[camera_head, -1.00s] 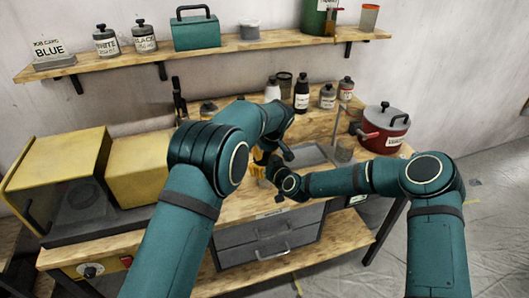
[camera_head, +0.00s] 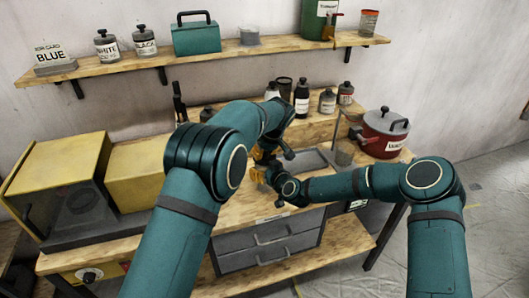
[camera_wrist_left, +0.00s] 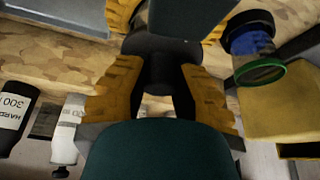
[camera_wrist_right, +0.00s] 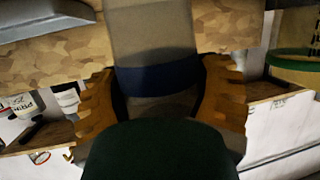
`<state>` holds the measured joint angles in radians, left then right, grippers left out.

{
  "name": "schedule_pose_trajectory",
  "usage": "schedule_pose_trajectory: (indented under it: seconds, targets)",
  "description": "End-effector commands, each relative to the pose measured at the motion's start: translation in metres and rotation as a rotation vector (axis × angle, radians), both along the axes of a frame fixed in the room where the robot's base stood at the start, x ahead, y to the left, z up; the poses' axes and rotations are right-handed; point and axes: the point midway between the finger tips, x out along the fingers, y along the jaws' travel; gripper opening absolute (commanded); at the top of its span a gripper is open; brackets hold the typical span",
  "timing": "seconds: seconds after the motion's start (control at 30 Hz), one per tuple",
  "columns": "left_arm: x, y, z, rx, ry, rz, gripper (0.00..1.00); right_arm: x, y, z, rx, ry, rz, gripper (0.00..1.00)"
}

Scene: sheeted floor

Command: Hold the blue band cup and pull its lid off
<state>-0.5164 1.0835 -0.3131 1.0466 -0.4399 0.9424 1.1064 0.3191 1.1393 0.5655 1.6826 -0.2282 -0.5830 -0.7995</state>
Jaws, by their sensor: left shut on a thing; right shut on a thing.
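The blue band cup (camera_wrist_right: 150,35) is grey with a dark blue band, held between the two orange fingers of my right gripper (camera_wrist_right: 160,85) in the right wrist view. My left gripper (camera_wrist_left: 160,85) is shut on the dark knob of a dark lid (camera_wrist_left: 160,47) in the left wrist view. The right gripper's orange fingers show just beyond the lid there. In the head view my left gripper (camera_head: 258,153) is just above my right gripper (camera_head: 257,174) over the bench. My arms mostly hide cup and lid there, so I cannot tell whether they touch.
A grey tray (camera_head: 312,160) and a red pot (camera_head: 385,135) are to the right on the bench. Yellow boxes (camera_head: 140,172) stand at left. Several bottles (camera_head: 302,98) stand behind. Another blue-banded item with a green ring (camera_wrist_left: 262,72) shows in the left wrist view.

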Motion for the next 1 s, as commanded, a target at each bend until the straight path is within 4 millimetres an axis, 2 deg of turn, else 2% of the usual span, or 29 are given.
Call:
schedule_pose_trajectory:
  seconds: [0.17, 0.43, 0.67, 0.7, 0.77, 0.8, 1.0]
  targets:
    - [0.0, 0.0, 0.006, 0.001, -0.001, 0.0, 0.0, 0.0, 0.0, 0.0, 0.0, 0.0, 0.0, 0.26]
    - [0.001, 0.0, 0.037, -0.001, -0.002, 0.0, 0.0, 0.0, 0.0, 0.0, 0.0, 0.0, 0.0, 0.26]
    - [0.0, 0.0, 0.04, 0.0, 0.001, 0.0, 0.0, 0.0, 0.0, 0.0, 0.0, 0.0, 0.0, 0.26]
    - [0.0, 0.0, 0.04, 0.0, 0.001, 0.0, 0.0, 0.0, 0.0, 0.0, 0.0, 0.0, 0.0, 0.75]
    - [0.0, 0.0, 0.04, 0.0, 0.001, 0.0, 0.0, 0.0, 0.0, 0.0, 0.0, 0.0, 0.0, 0.96]
    - [0.0, 0.0, 0.04, 0.0, 0.001, 0.0, 0.0, 0.0, 0.0, 0.0, 0.0, 0.0, 0.0, 1.0]
    - [0.0, 0.0, 0.04, -0.001, 0.001, 0.0, 0.0, 0.0, 0.0, 0.0, 0.0, 0.0, 0.0, 1.0]
